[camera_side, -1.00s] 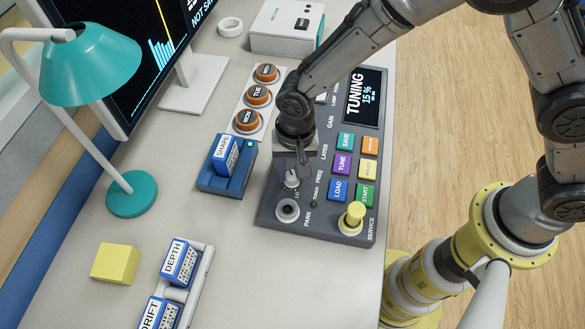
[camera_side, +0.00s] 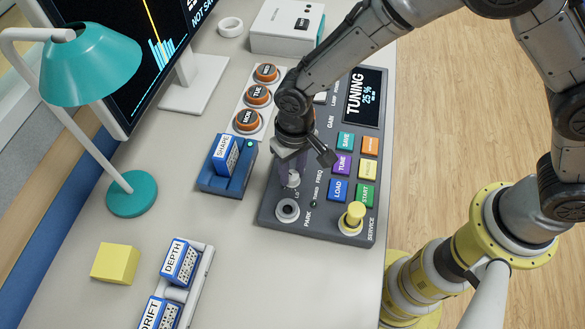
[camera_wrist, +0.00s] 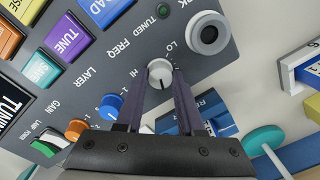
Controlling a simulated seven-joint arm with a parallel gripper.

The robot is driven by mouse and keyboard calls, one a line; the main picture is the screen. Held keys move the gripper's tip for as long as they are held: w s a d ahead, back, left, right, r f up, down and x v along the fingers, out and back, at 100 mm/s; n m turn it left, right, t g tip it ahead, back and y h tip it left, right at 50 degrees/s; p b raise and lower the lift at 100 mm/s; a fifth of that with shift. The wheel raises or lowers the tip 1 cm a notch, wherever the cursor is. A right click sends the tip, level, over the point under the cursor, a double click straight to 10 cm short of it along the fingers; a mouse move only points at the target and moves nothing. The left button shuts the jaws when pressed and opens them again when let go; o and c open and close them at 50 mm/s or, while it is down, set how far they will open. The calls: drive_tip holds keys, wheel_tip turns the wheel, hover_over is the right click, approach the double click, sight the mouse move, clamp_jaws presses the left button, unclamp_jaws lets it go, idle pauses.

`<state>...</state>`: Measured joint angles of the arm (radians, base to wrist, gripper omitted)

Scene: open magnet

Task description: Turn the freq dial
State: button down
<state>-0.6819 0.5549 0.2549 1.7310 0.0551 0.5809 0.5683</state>
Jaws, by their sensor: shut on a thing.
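The freq dial (camera_wrist: 160,73) is a small white knob with a dark pointer line, beside the FREQ label in the wrist view. My gripper (camera_wrist: 158,78) is shut on it, with one finger on each side of the knob. In the side view my gripper (camera_side: 293,178) points down at the dial on the dark console (camera_side: 268,210), and the fingers mostly hide the knob. The console screen (camera_side: 362,97) reads TUNING 25 %. A LO mark and a HI mark show around the dial in the wrist view.
A grey round socket (camera_side: 287,210) marked PARK and a yellow knob (camera_side: 352,217) stand near the dial. Coloured buttons, including purple TUNE (camera_side: 342,164), lie to the right. A blue SHAPE block (camera_side: 225,155) in its holder stands to the left.

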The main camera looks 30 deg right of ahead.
drive_tip(key=n, duration=0.4)
drive_tip(key=shift+n, duration=0.3)
drive_tip(key=n, duration=0.3)
drive_tip(key=shift+n, duration=0.4)
drive_tip(key=n, duration=0.3)
drive_tip(key=shift+a+n, duration=0.1)
drive_tip(key=shift+n, duration=1.9)
drive_tip(key=c, duration=0.5)
unclamp_jaws()
drive_tip(key=r, duration=1.4)
drive_tip(key=shift+w, duration=0.3)
